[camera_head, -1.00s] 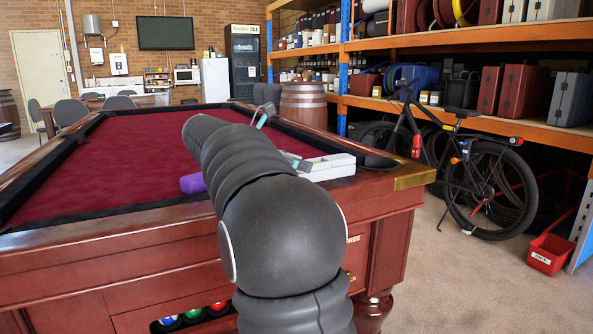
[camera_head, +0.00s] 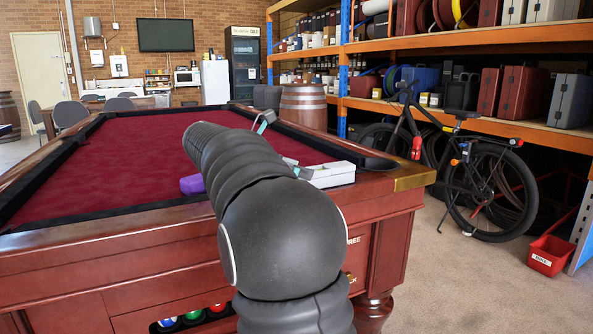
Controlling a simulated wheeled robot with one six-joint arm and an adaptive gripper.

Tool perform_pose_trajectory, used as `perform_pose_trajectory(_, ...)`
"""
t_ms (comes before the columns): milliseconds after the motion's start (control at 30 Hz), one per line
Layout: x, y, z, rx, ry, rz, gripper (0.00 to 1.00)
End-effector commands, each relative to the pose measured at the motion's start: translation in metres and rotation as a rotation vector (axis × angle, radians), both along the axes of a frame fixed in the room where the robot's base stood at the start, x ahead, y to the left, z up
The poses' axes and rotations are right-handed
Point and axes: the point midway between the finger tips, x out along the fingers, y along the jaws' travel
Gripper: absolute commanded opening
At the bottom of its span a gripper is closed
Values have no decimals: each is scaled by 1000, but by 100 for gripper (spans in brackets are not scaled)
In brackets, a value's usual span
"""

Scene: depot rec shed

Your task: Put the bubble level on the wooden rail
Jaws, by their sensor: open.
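The wooden rail (camera_head: 120,230) is the polished red-brown top edge of the pool table, running across its near side. My arm crosses the middle of the view and hides part of it. My gripper (camera_head: 280,141) shows only in part, beyond my arm and over the table's near right end. Its grey and teal fingertips are apart, and nothing shows between them. A purple block (camera_head: 191,185) lies at the near cushion, partly behind my arm. A white box-like item (camera_head: 334,175) sits by the near rail, right of my arm. I cannot tell which thing is the bubble level.
The red cloth (camera_head: 130,150) is clear on the left. Black cushions edge it, and a brass corner (camera_head: 415,178) caps the near right. A bicycle (camera_head: 480,180), a barrel (camera_head: 303,106) and a red bucket (camera_head: 548,256) stand on the right, near loaded shelves.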

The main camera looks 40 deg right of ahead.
Motion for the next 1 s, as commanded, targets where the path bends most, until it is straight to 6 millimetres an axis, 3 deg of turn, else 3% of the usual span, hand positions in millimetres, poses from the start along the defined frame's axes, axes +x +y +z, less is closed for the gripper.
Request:
perform_pose_trajectory(600, 23, 93, 41, 0, -1, 3, 72)
perform_pose_trajectory(1000, 26, 108, 46, 0, 0, 0, 72)
